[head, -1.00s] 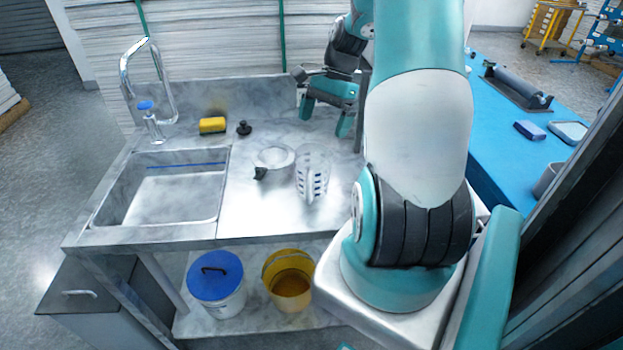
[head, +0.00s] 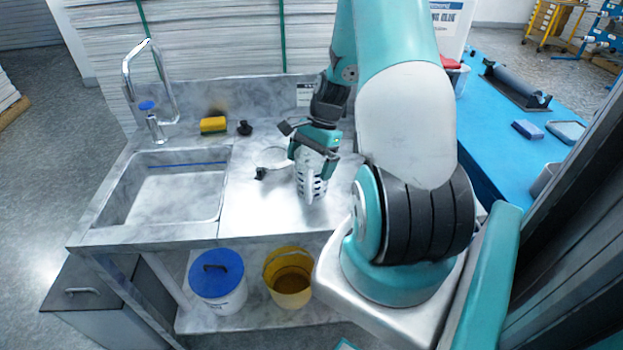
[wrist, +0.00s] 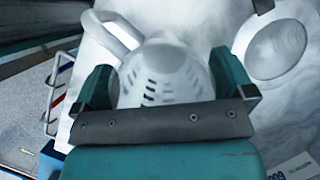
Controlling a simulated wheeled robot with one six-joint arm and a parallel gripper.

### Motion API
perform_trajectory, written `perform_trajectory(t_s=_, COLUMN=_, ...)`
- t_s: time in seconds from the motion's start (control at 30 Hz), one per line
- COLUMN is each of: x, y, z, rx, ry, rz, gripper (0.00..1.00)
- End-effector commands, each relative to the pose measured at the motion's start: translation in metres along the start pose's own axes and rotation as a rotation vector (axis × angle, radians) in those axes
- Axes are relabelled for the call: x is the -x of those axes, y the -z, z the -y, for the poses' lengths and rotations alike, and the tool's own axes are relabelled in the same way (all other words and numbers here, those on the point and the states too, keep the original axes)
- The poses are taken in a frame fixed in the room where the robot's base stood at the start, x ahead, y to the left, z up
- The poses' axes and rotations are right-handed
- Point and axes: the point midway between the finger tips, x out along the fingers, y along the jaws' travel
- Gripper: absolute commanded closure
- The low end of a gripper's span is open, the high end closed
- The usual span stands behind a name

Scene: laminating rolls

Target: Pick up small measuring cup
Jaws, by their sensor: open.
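The small measuring cup (head: 312,188) is whitish and see-through with rows of dark graduation marks. It stands upright on the steel worktop. In the wrist view the cup (wrist: 165,72) lies between my fingers, with its looped handle (wrist: 112,32) towards the upper left. My gripper (head: 312,158) is open, pointing down over the cup, with one finger on each side of it. In the wrist view both fingers of my gripper (wrist: 163,85) flank the cup; whether they touch it I cannot tell. The gripper hides the cup's upper part in the head view.
A round pale vessel (head: 272,158) with a black part stands just left of the cup; it also shows in the wrist view (wrist: 278,50). A black knob-like object (head: 244,128) and a yellow sponge (head: 213,125) lie farther back. The sink (head: 165,190) is at the left.

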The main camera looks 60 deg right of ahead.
Motion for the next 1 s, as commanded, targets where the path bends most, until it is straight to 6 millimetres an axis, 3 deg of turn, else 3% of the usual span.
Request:
perform_trajectory(t_s=0.03, x=0.0, y=0.0, z=0.0, rx=0.0, ry=0.0, rz=0.0, gripper=0.05)
perform_trajectory(t_s=0.23, x=0.0, y=0.0, z=0.0, rx=0.0, ry=0.0, rz=0.0, gripper=0.5)
perform_trajectory(t_s=0.5, x=0.002, y=-0.001, z=0.0, rx=0.001, ry=0.0, rz=0.0, gripper=0.5)
perform_trajectory(t_s=0.67, x=0.013, y=-0.004, z=0.001, rx=0.002, ry=0.003, rz=-0.002, gripper=0.5)
perform_trajectory(t_s=0.77, x=0.028, y=-0.011, z=0.001, rx=0.001, ry=0.004, rz=-0.004, gripper=0.5)
perform_trajectory(t_s=1.0, x=0.095, y=-0.038, z=0.004, rx=0.003, ry=0.007, rz=-0.007, gripper=0.5)
